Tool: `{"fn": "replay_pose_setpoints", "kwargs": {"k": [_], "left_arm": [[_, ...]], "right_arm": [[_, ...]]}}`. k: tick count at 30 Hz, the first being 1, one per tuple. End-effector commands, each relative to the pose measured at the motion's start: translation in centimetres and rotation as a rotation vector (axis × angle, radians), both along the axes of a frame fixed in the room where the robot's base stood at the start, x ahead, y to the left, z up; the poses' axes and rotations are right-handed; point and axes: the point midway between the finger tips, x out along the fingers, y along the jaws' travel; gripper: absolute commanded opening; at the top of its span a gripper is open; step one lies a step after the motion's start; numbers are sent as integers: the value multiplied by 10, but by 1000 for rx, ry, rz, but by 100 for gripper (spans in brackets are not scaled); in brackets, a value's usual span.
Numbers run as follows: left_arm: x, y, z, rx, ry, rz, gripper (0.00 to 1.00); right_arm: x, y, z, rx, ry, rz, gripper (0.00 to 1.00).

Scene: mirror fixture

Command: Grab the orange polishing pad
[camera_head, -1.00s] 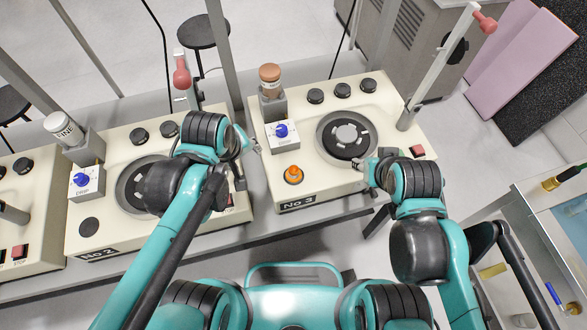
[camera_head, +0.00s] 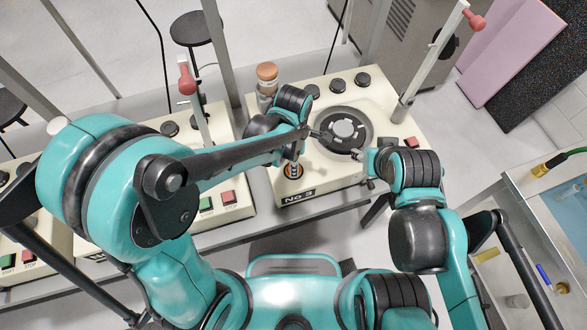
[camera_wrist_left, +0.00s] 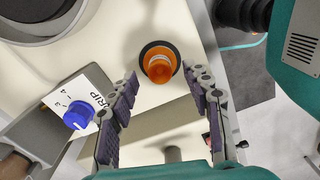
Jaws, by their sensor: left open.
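The orange polishing pad, a small stepped round orange piece (camera_head: 293,171) on a dark round seat, is at the front left of the No 3 machine. In the left wrist view the orange pad (camera_wrist_left: 158,67) shows clearly. My left gripper (camera_wrist_left: 160,73) is open, its dark padded fingers on either side of the pad in that picture, with no contact visible.
The No 3 machine carries the wheel (camera_head: 370,131), an orange-brown-capped bottle (camera_head: 266,72) and several black knobs. The blue DRIP knob (camera_wrist_left: 78,115) stands left of the pad in the wrist view. A post with a red end (camera_head: 474,20) rises at right.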

Motion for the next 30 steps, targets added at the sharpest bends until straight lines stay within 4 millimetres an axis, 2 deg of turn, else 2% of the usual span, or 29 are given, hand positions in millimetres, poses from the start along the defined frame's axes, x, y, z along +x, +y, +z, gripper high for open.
{"fn": "replay_pose_setpoints", "kwargs": {"k": [1, 5, 13, 14, 19, 30], "left_arm": [[0, -2, -12, 0, 0, -1, 49], [0, -1, -25, 0, -1, 0, 49], [0, -1, -27, 0, -1, 0, 49], [0, -1, -27, 0, -1, 0, 44], [0, -1, -27, 0, -1, 0, 0], [0, 0, -27, 0, 0, 0, 0]], "right_arm": [[0, 0, -6, 0, 0, 0, 40], [0, 0, -10, 0, 0, 0, 40], [0, 0, -9, 0, 0, 0, 40], [0, 0, -9, 0, 0, 0, 40], [0, 0, -9, 0, 0, 0, 40], [0, 0, -9, 0, 0, 0, 40]]}}
